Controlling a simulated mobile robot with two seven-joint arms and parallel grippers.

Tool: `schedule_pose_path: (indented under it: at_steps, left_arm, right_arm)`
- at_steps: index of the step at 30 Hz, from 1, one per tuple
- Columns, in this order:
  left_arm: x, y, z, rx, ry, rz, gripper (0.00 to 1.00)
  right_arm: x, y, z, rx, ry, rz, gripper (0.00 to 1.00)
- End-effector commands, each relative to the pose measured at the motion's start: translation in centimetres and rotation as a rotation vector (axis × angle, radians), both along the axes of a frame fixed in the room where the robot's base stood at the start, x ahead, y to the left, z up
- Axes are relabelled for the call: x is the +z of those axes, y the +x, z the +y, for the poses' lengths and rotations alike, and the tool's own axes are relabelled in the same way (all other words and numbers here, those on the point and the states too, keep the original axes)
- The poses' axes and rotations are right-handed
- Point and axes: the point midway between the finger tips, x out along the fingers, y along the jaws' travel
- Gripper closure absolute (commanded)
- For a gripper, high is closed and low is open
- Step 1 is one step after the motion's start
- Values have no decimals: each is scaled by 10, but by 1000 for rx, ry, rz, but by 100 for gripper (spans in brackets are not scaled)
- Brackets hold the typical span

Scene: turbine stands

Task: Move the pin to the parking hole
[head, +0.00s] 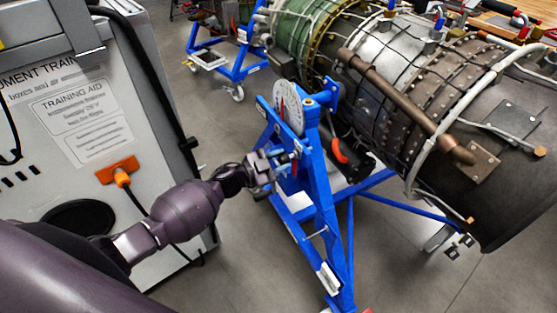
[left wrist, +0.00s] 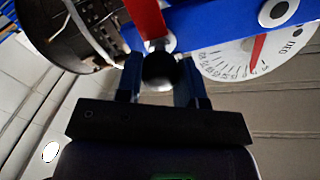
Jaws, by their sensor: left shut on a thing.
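The blue turbine stand (head: 318,180) stands at the centre of the head view, with a round white dial plate (head: 288,105) at its top. My left gripper (head: 286,160) is at the stand's near side, just below the dial. In the left wrist view, the fingers of my left gripper (left wrist: 160,85) are shut on the pin, whose round black knob (left wrist: 162,71) sits between them. The pin's shaft and the parking hole cannot be made out. A red bar (left wrist: 146,18) shows just beyond the knob. The dial (left wrist: 262,48) with a red pointer is to the right. My right gripper is not in view.
The turbine engine (head: 420,100) lies across the stand's far side. A grey training cabinet (head: 75,130) with an orange plug (head: 120,176) and cable stands close on the left. Grey floor (head: 235,265) is free between cabinet and stand.

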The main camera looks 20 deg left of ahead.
Motion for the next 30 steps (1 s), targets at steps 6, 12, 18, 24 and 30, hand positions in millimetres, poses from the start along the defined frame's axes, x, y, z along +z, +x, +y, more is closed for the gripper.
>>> schedule_pose_path:
  at_steps: [6,12,18,24,30]
  left_arm:
    - [5,4,-5,-1,-5,-9,100]
    - [5,4,-5,-2,-6,-8,47]
    - [3,2,-3,-1,-3,-5,35]
    - [3,2,-2,0,-2,-4,27]
    - [2,1,-2,-1,-2,-4,27]
  right_arm:
    - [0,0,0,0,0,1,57]
    - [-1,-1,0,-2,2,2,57]
    - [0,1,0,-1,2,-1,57]
    - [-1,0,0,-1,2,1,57]
    - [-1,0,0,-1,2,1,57]
